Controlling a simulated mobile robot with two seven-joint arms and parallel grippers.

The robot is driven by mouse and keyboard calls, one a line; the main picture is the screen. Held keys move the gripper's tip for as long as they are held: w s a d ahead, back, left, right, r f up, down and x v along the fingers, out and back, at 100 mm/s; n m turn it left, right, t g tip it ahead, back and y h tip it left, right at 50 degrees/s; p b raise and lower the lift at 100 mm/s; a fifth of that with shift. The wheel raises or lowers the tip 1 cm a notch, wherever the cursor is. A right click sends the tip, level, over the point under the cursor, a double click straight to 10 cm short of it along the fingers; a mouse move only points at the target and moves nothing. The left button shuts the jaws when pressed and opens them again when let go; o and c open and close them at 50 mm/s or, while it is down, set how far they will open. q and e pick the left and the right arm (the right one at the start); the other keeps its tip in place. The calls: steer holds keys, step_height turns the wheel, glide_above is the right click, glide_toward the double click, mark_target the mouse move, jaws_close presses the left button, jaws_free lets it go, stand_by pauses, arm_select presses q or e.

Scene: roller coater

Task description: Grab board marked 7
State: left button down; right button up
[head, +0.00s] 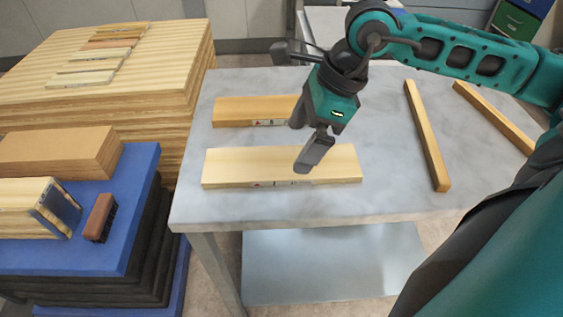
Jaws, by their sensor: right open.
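Two pale wooden boards lie flat on the grey marble-look table (385,205). The near board (240,167) is lighter and longer in view; the far board (240,108) is more orange. Each has a small label on its front edge, too small to read, so I cannot tell which is marked 7. My right gripper (297,148) is open and empty, pointing down over the boards. One finger overlaps the near board in the picture, and the other is by the right end of the far board, partly hiding it. I cannot tell whether it touches either. My left gripper is not in view.
Two narrow wooden strips, one (428,135) nearer and one (495,117) farther right, lie on the table. At left stand a large wood stack (165,85) with several small boards on top, and a blue platform (110,255) with wooden blocks and a brown brush-like block (100,217).

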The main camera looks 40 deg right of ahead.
mark_target(283, 162)
steer(key=x, duration=0.4)
steer(key=shift+w+a+f, duration=0.1)
steer(key=shift+w+a, duration=0.05)
steer(key=shift+w, duration=0.1)
steer(key=shift+a+f, duration=0.1)
steer(key=shift+f, duration=0.15)
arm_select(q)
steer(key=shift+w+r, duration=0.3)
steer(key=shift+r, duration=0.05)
arm_select(e)
steer(key=shift+w+f, duration=0.1)
steer(key=c, duration=0.9)
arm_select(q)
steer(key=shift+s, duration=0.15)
